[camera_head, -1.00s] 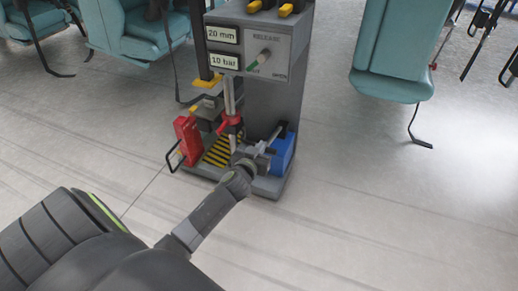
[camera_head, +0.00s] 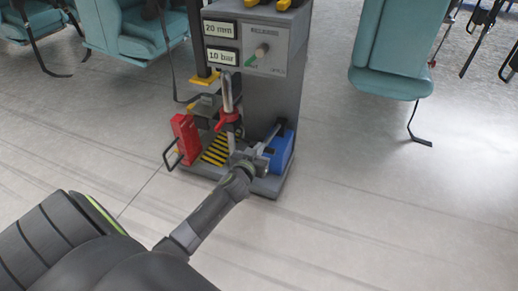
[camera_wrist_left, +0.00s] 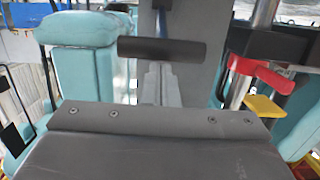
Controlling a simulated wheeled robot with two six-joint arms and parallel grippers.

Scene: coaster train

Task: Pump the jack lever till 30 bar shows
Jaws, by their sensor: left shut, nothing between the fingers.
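The jack stand (camera_head: 262,100) is a grey cabinet on a low base. Its lower display (camera_head: 222,57) reads 10 bar and its upper display (camera_head: 219,29) reads 20 mm. A blue unit (camera_head: 281,155) sits at the right of the base, with the dark lever handle (camera_head: 277,131) over it. My left gripper (camera_head: 258,157) is shut and empty, low beside the blue unit. In the left wrist view a black crossbar (camera_wrist_left: 162,49), apparently the lever's grip, lies just beyond my gripper's body. I cannot tell whether the fingers touch it. My right gripper is out of view.
A red block (camera_head: 185,138) with a wire handle stands on the base's left. A red collar (camera_head: 229,121) rings the silver post. Teal seats (camera_head: 400,55) stand behind; the floor in front is open.

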